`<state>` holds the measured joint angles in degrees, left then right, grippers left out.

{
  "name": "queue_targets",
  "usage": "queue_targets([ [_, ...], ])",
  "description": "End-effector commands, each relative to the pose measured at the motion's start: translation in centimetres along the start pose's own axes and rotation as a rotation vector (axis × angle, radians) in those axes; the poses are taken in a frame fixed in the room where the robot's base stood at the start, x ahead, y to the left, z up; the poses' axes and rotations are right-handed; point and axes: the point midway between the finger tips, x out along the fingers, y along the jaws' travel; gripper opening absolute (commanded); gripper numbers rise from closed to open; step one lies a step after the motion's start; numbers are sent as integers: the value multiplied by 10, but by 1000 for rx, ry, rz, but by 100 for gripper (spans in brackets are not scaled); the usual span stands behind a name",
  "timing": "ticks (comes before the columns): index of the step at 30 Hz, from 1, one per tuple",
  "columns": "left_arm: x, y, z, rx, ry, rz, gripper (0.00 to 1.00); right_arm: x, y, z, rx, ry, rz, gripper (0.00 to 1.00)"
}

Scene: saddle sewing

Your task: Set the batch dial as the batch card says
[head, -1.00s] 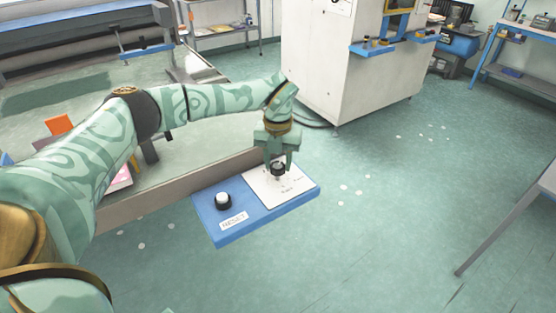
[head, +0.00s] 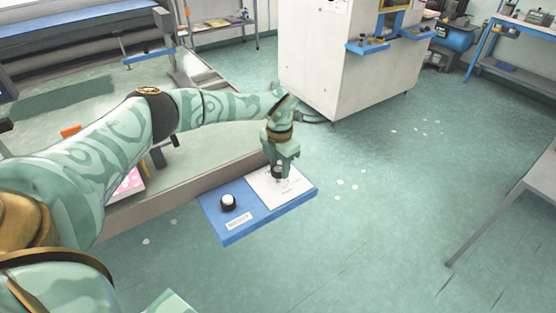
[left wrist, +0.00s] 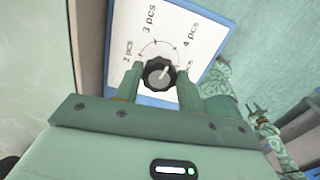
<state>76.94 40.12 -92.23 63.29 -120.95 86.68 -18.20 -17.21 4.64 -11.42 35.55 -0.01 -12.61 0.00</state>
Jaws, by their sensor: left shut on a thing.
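The batch dial is a black round knob with a pale pointer line, seen in the left wrist view (left wrist: 159,74). It sits on a white plate (left wrist: 206,18) marked 2 pcs, 3 pcs, 4 pcs and one partly hidden label. The pointer leans up and right, roughly toward the 4 pcs side. My left gripper (head: 279,174) is shut on the dial, one finger on each side. In the head view it hides most of the knob. A small pronged green part in the left wrist view (left wrist: 258,115) looks like my right gripper. I cannot make out a readable batch card.
The blue panel (head: 235,237) also carries a white button (head: 228,202) beside a RESET label (head: 239,221). A pink-and-white patterned item (head: 130,183) lies behind my left arm. A white machine cabinet (head: 325,70) stands behind. Open floor lies to the right.

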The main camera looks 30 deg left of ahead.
Motion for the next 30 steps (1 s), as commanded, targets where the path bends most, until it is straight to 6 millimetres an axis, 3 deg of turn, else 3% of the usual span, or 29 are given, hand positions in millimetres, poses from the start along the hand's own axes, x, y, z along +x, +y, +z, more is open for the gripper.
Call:
queue_targets([
  [12,-2,-1,1,274,-3,2,16,-14,1,-4,0,7,2,36],
  [30,-1,0,1,355,-4,2,16,-17,1,-5,-1,8,2,36],
])
